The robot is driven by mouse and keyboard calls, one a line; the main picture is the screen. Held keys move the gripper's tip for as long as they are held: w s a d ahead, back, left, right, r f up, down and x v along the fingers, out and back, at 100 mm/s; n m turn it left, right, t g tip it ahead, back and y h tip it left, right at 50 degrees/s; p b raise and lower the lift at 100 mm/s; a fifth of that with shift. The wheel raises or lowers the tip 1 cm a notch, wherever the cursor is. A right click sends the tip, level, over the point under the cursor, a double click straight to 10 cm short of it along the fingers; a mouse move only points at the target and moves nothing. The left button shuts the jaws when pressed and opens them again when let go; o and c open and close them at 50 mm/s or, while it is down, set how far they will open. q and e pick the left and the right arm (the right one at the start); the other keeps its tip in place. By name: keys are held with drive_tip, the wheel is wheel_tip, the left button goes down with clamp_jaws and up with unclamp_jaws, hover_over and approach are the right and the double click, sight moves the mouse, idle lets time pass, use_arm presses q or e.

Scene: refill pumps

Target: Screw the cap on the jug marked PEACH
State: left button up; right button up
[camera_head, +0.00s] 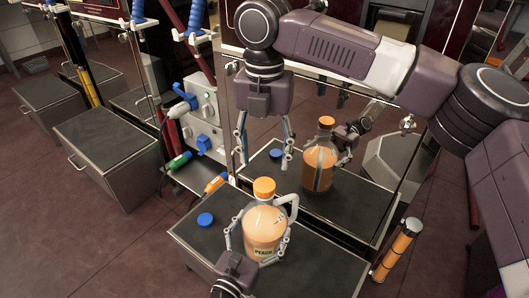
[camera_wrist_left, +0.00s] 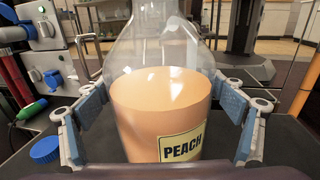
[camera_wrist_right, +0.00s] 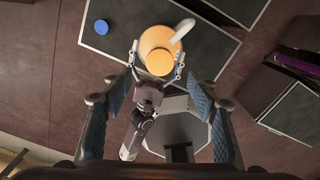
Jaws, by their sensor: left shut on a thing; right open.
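The clear jug (camera_head: 264,229) with orange liquid and a yellow PEACH label (camera_head: 263,253) stands upright on a dark-topped cart. An orange cap (camera_head: 264,188) sits on its neck; I cannot tell how tightly. The cap shows from above in the right wrist view (camera_wrist_right: 160,63). My left gripper (camera_head: 260,246) is shut around the jug's body, with a finger on each side in the left wrist view (camera_wrist_left: 160,120). My right gripper (camera_head: 264,158) points down, open and empty, above the cap and apart from it. The jug's handle (camera_head: 292,203) is on its right.
A blue cap (camera_head: 205,220) lies on the cart top (camera_head: 210,248), left of the jug. A mirror-like panel behind appears to reflect jug and caps. An orange cylinder (camera_head: 398,250) stands right of the cart.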

sight(265, 184)
drive_tip(key=shift+f, duration=4)
